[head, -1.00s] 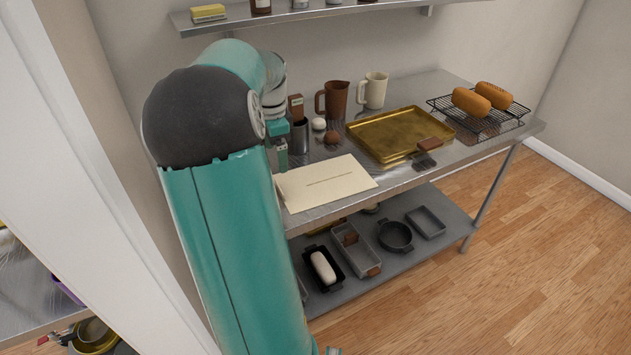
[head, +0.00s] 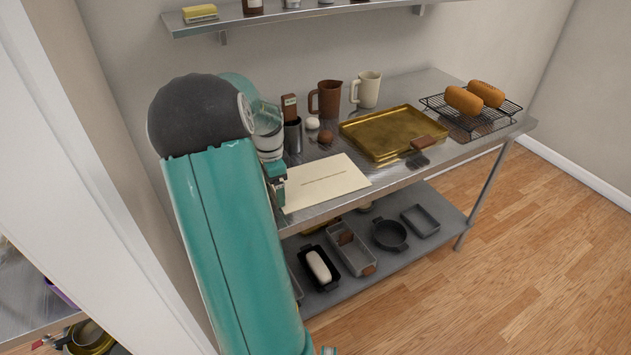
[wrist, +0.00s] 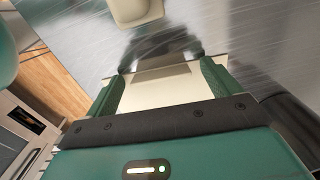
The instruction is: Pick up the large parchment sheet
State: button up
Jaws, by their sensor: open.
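The large parchment sheet (head: 330,181) is a cream sheet with a line of dark print. It lies flat on the metal table, near the front edge at its left end. My gripper (head: 278,192) is at the sheet's left edge, partly hidden by my arm. In the wrist view my gripper (wrist: 162,80) is open, with a green finger on each side. The cream sheet (wrist: 165,92) shows between and beyond the fingers. I cannot tell whether the fingers touch it.
Behind the sheet are a dark metal cup (head: 292,136), a white egg (head: 312,123) and a brown egg (head: 325,137). A gold tray (head: 372,141) is to the right, near a brown jug (head: 327,98). A wall shelf (head: 300,14) hangs above. A lower shelf (head: 345,278) holds pans.

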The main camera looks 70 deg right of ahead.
jog(key=shift+c, duration=0.2)
jog(key=c, duration=1)
jog(key=shift+r, duration=0.15)
jog(key=shift+r, duration=0.65)
jog(key=s+a+r, duration=0.4)
jog(key=s+r, duration=0.7)
jog(key=s, duration=0.2)
jog(key=shift+a+r, duration=0.2)
jog(key=shift+a, duration=0.2)
jog(key=shift+s, duration=0.1)
